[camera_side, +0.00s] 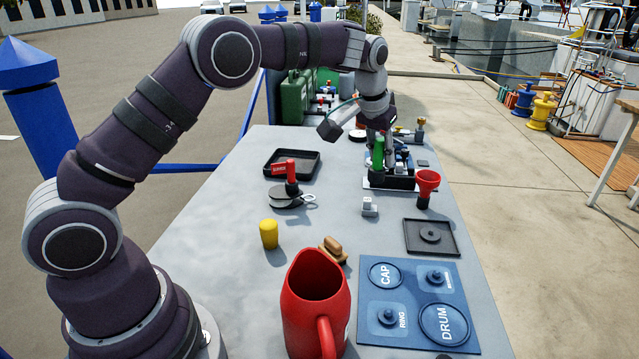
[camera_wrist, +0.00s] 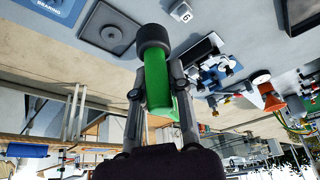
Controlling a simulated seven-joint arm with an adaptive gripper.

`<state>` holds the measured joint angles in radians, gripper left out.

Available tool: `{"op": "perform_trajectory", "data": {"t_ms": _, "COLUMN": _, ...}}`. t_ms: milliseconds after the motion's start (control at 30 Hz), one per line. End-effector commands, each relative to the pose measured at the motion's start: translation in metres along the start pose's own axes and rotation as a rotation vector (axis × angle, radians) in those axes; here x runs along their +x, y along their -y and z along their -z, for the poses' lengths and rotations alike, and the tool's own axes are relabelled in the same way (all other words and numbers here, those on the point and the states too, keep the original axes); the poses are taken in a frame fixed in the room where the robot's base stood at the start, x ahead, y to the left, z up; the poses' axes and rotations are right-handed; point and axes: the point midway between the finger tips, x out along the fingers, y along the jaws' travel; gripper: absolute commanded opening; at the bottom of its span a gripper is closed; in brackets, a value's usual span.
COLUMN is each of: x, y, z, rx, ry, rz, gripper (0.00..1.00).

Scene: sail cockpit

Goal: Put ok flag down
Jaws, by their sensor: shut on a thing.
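My gripper (camera_side: 379,163) is over the far part of the grey table, shut on a green piece (camera_side: 377,150), probably the ok flag; no lettering on it is readable. In the wrist view the green piece (camera_wrist: 157,80) is a cylinder with a wide black end, between the two fingers of my gripper (camera_wrist: 157,92). In the side view it appears upright, above or beside a dark base with blue parts (camera_side: 390,182). I cannot tell whether it touches anything below.
A red handle-like piece (camera_side: 286,171) stands by a grey pulley (camera_side: 288,198). Nearer are a yellow cylinder (camera_side: 269,234), red jug (camera_side: 316,305) and blue board (camera_side: 378,330).

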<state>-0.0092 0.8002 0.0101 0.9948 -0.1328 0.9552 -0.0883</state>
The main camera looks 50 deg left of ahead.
Motion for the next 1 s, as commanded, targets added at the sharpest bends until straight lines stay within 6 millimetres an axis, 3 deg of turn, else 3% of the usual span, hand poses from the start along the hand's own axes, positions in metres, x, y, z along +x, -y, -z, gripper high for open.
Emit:
{"op": "perform_trajectory", "data": {"t_ms": 633, "x": 0.113, "y": 0.000, "z": -0.048, "rx": -0.004, "ry": 0.001, "rz": 0.001, "gripper": 0.00}}
{"op": "perform_trajectory", "data": {"t_ms": 1000, "x": 0.122, "y": 0.000, "z": -0.051, "rx": -0.004, "ry": -0.002, "rz": 0.001, "gripper": 0.00}}
